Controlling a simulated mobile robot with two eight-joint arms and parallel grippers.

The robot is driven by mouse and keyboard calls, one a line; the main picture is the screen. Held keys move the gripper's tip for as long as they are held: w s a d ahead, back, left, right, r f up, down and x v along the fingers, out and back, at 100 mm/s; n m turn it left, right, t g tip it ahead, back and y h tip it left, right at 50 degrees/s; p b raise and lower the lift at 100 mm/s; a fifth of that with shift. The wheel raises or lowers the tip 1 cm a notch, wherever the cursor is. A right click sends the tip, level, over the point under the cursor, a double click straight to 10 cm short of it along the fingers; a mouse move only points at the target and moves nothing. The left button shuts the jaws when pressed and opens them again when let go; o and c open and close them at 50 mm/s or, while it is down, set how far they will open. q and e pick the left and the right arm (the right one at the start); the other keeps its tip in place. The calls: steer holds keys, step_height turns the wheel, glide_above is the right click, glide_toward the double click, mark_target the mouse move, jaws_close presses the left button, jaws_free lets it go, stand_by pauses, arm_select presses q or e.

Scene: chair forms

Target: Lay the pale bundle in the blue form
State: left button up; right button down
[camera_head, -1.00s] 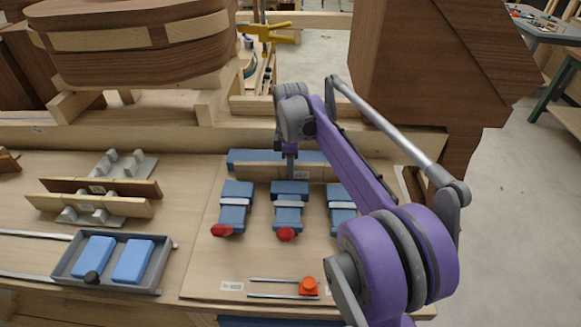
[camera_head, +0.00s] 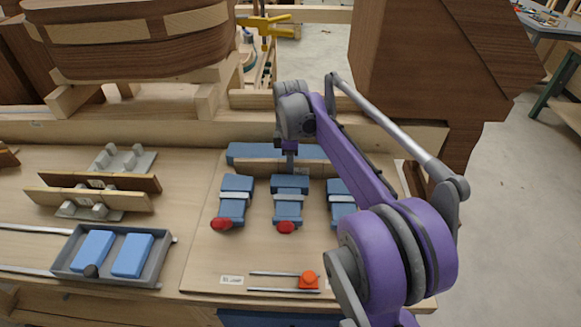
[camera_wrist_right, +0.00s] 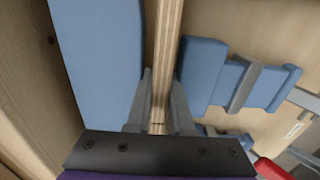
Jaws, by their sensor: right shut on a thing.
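The pale bundle (camera_head: 250,165) is a thin layered wooden strip with a small label. My right gripper (camera_head: 290,163) is shut on it from above, and the wrist view shows the layered edge of the bundle (camera_wrist_right: 166,60) between the fingers (camera_wrist_right: 160,105). The blue form has a long blue bar (camera_head: 250,151) at the back and several blue blocks (camera_head: 236,187) in front. The bundle is in the gap between bar and blocks, standing on edge along the bar. I cannot tell whether it touches the board or the bar. My left gripper is out of view.
A grey rack (camera_head: 125,158) with a dark and a light strip (camera_head: 90,198) is at left. A grey tray (camera_head: 160,270) holds two blue pads (camera_head: 132,256). Red knobs (camera_head: 286,227) stick out from the blocks. An orange-knobbed slide (camera_head: 309,280) is at the front.

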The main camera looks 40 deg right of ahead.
steer(key=shift+f, duration=0.2)
steer(key=c, duration=0.7)
jaws_free()
steer(key=shift+c, duration=0.2)
step_height(320, 180, up, 11)
steer(key=shift+f+p, duration=0.1)
steer(key=shift+p, duration=0.35)
